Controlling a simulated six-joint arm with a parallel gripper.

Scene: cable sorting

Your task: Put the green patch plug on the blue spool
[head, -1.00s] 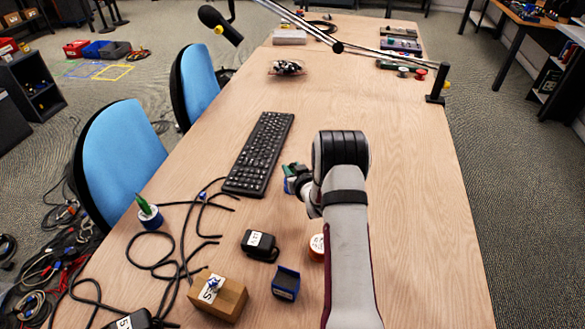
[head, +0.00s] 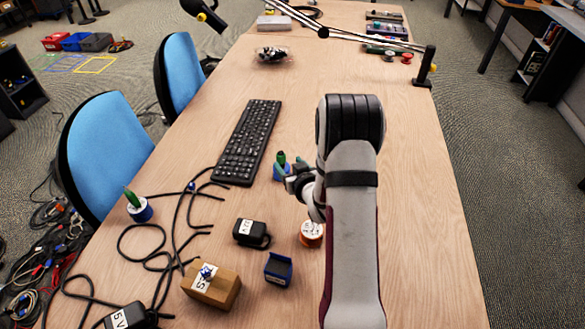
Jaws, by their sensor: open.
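A green plug (head: 281,158) stands upright on a blue spool (head: 279,173), just right of the keyboard's near end. My gripper (head: 288,179) is open at the right side of this spool, close to it. Its fingers are small and partly overlap the spool, so I cannot tell whether they touch it. A second green piece (head: 131,197) stands slightly tilted on another blue-topped spool (head: 140,211) at the table's left edge.
A black keyboard (head: 247,140) lies left of the gripper. An orange spool (head: 312,235), black adapter (head: 250,233), blue open box (head: 278,269) and cardboard box (head: 211,285) stand nearer. Black cables (head: 160,240) sprawl at left.

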